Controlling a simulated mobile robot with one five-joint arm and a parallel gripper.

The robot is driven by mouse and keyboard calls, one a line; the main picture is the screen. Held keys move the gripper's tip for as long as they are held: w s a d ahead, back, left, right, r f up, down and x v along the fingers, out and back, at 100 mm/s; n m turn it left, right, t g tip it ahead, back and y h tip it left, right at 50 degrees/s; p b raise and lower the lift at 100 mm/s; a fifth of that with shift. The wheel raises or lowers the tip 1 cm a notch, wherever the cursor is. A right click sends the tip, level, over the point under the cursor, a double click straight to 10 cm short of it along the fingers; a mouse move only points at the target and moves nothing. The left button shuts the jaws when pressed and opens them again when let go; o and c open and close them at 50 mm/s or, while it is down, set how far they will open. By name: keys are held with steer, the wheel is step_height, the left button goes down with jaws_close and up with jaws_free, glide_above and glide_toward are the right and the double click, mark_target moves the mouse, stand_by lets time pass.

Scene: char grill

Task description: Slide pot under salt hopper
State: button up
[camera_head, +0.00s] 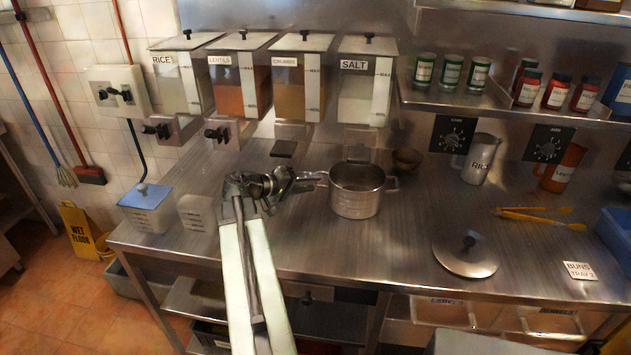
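A steel pot (356,197) with side handles stands upright on the steel counter, below and in front of the salt hopper. The salt hopper (365,90) is a clear bin labelled SALT, the rightmost in the row on the wall, with pale contents. My gripper (316,180) reaches in from the left and its tip is at the pot's left handle. The fingers are small and dark here, so I cannot tell whether they are closed on the handle or only beside it.
Rice (180,85), lentils (238,85) and crumbs (298,85) hoppers hang to the left. A lid (466,256) and yellow tongs (535,214) lie on the right. The counter between pot and lid is clear.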

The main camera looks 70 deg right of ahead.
steer(key=p+v, duration=0.1)
steer(key=v, duration=0.4)
steer(key=shift+a+r, duration=0.1)
steer(key=shift+a, duration=0.1)
steer(key=shift+w, duration=0.1)
